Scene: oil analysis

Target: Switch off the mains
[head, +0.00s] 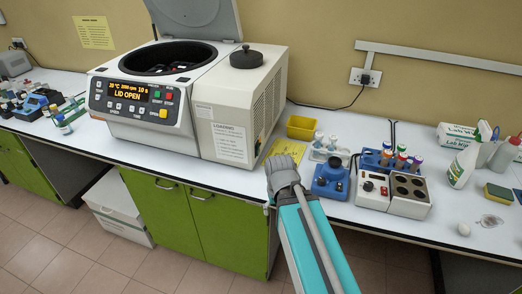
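My grey gripper (286,150) is over the bench's front edge, right of and in front of the centrifuge, well below the socket. It is seen from behind, so its fingers are unclear. I see nothing held in it.
Near my gripper stand a yellow tray (301,127), a blue mixer (331,182), a bottle rack (325,150), a tube rack (384,162) and a heating block (405,195). A spray bottle (465,163) is farther right. Another socket (18,44) is at the far left.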

